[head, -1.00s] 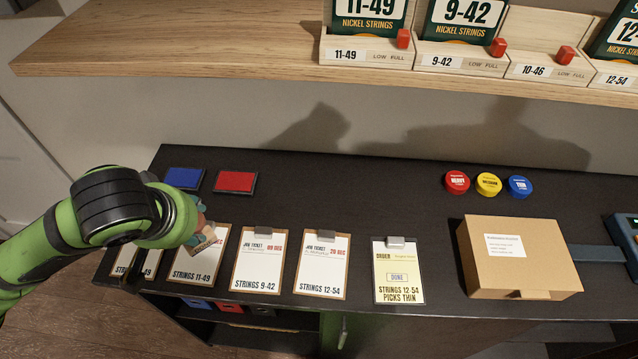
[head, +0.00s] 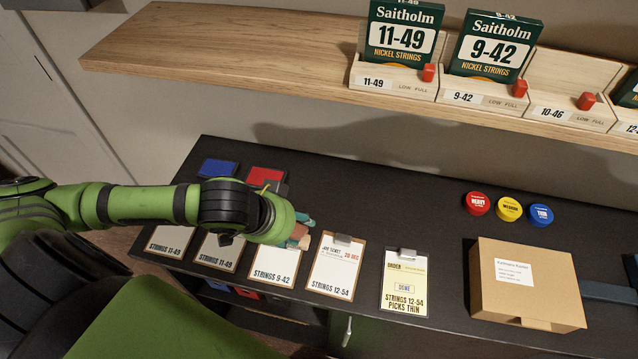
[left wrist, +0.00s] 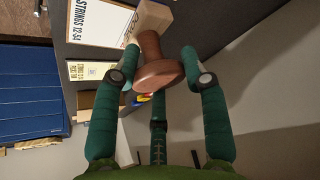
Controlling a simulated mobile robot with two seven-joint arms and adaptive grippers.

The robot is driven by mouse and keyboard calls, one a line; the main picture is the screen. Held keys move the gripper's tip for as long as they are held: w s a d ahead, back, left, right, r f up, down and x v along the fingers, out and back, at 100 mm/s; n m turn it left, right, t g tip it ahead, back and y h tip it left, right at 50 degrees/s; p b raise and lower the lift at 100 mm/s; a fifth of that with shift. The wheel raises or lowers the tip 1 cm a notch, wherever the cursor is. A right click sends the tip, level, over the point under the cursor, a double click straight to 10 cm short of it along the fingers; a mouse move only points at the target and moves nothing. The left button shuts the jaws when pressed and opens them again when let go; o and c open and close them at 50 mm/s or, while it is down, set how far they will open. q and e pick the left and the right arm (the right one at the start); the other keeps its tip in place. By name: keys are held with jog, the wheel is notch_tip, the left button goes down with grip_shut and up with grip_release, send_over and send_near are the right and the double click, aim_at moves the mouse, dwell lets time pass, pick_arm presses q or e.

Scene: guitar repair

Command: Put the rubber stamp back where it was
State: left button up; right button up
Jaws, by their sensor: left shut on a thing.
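My left gripper (head: 304,232) is shut on the rubber stamp (head: 299,241), above the tickets near the 9-42 and 12-54 ones. In the left wrist view the stamp (left wrist: 153,66) shows a round brown wooden handle between the green fingers and a pale block at its far end. Its stamping face is hidden. A blue ink pad (head: 218,168) and a red ink pad (head: 266,175) lie at the back left of the dark counter, the red one partly behind my arm. My right gripper is not in view.
Several job tickets on clipboards (head: 337,266) and a yellow order sheet (head: 404,283) line the counter front. A cardboard box (head: 528,284) stands at the right. Red (head: 477,203), yellow (head: 509,209) and blue (head: 541,214) round tins sit behind it. The counter's back middle (head: 390,195) is clear.

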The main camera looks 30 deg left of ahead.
pick_arm(q)
jog(key=shift+a+f+b, duration=0.15)
jog(key=shift+f+b, duration=0.05)
jog(key=shift+b, duration=0.15)
jog(key=w+a+b, duration=0.4)
jog(key=w+b, duration=0.1)
jog(key=w, duration=1.3)
jog(key=f, duration=0.1)
jog(key=f+p, duration=0.1)
jog(key=f, duration=0.1)
jog(key=f+p, duration=0.1)
jog(key=f, duration=0.1)
jog(key=shift+w+a+f, duration=0.25)
jog(key=shift+w+a, duration=0.1)
jog(key=shift+w+f, duration=0.15)
jog(key=shift+f, duration=0.15)
jog(key=shift+w+f+p, duration=0.1)
jog(key=shift+f+p, duration=0.15)
jog(key=shift+p, duration=0.1)
jog(key=shift+f, duration=0.1)
jog(key=shift+f, duration=0.1)
